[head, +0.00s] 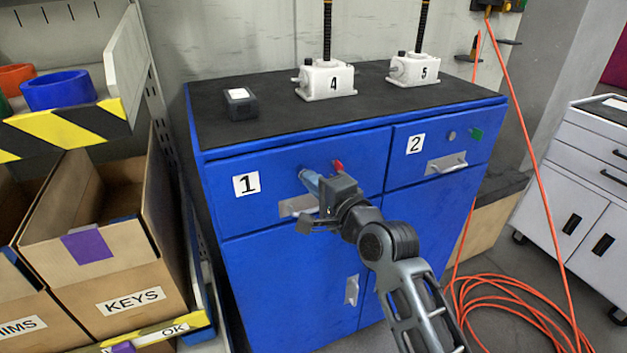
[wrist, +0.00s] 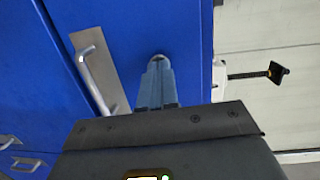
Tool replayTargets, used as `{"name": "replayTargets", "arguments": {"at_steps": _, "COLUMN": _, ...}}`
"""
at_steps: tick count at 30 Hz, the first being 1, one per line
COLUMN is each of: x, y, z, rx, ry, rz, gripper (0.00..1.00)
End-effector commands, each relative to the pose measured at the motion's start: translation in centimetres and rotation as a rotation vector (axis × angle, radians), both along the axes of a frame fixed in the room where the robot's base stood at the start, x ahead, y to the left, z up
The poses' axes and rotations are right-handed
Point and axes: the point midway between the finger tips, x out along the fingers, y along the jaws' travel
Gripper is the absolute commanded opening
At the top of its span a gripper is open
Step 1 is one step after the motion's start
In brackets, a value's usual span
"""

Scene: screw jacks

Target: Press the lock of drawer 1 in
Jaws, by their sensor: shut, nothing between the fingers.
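Drawer 1 (head: 275,178) is the upper left drawer of the blue cabinet and is marked with a white "1" label. A red tab (head: 338,167) shows on its front, just right of my fingertips. My gripper (head: 305,174) is shut and empty, with its blue-grey fingers pointing at the drawer front. In the wrist view the closed fingers (wrist: 157,80) end at the round grey lock (wrist: 158,57) and seem to be at or touching it; the lock is partly hidden. The drawer's metal handle (wrist: 97,70) is to the left in that view.
Drawer 2 (head: 480,150) is to the right, with a round lock (head: 451,135) and a green tab (head: 476,134). Jacks 4 (head: 328,80) and 5 (head: 414,70) and a black box (head: 240,103) stand on top. Shelves with a KEYS box (head: 100,270) are close on the left.

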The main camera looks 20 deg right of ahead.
Motion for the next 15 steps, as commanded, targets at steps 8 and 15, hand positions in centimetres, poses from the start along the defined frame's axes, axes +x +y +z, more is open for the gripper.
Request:
{"name": "replayTargets", "arguments": {"at_steps": 8, "x": 0.2, "y": 0.0, "z": 0.0, "rx": 0.0, "ry": 0.0, "rz": 0.0, "gripper": 0.0}}
{"name": "replayTargets", "arguments": {"at_steps": 15, "x": 1.2, "y": 0.0, "z": 0.1, "rx": 0.001, "ry": -0.001, "rz": 0.0, "gripper": 0.0}}
